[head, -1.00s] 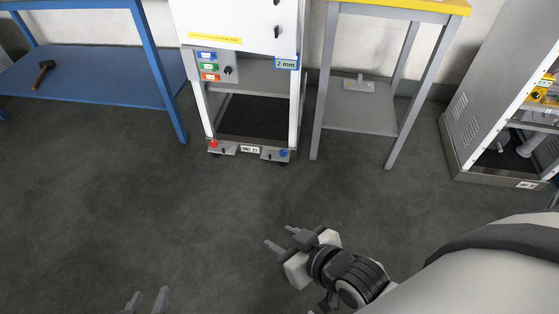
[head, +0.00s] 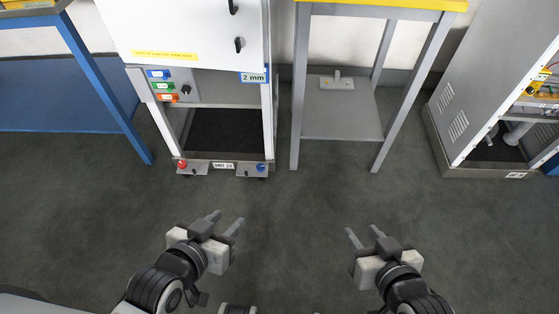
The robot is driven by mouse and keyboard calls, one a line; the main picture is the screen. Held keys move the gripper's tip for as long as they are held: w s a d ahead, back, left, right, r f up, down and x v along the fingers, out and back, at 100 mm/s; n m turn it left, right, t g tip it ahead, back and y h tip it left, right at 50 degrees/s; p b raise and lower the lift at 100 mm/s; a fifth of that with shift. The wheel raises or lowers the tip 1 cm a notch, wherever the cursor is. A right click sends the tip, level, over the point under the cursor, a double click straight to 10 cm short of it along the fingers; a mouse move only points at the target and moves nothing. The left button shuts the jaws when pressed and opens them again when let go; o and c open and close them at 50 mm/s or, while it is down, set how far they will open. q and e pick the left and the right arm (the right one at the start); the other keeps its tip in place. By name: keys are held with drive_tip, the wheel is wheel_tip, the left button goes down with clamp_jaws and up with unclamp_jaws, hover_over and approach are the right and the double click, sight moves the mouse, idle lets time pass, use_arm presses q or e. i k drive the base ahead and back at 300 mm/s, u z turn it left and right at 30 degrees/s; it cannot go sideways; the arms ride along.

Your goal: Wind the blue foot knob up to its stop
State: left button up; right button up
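The blue foot knob (head: 261,167) sits at the lower right front corner of the white dispenser frame (head: 215,160), close to the floor. A red foot knob (head: 182,164) sits at the lower left front corner. My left gripper (head: 227,221) is open and empty over the floor, in front of the frame and nearer to me than the blue knob. My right gripper (head: 363,234) is open and empty, further right and also short of the frame. Neither gripper touches anything. How far the blue knob is wound cannot be told.
A plate marked 2 mm (head: 254,77) and a panel with blue, green and orange labels (head: 163,86) are on the frame. A blue table (head: 107,95) stands left, a grey table with yellow top (head: 297,105) right, a cabinet (head: 463,115) further right. The floor between is clear.

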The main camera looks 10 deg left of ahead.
sight(260, 168)
drive_tip(key=u, duration=0.15)
drive_tip(key=i, duration=0.85)
drive_tip(key=u, duration=0.45)
drive_tip(key=k, duration=1.85)
drive_tip(key=u, duration=0.75)
drive_tip(key=i, duration=1.75)
drive_tip(key=z, duration=0.7)
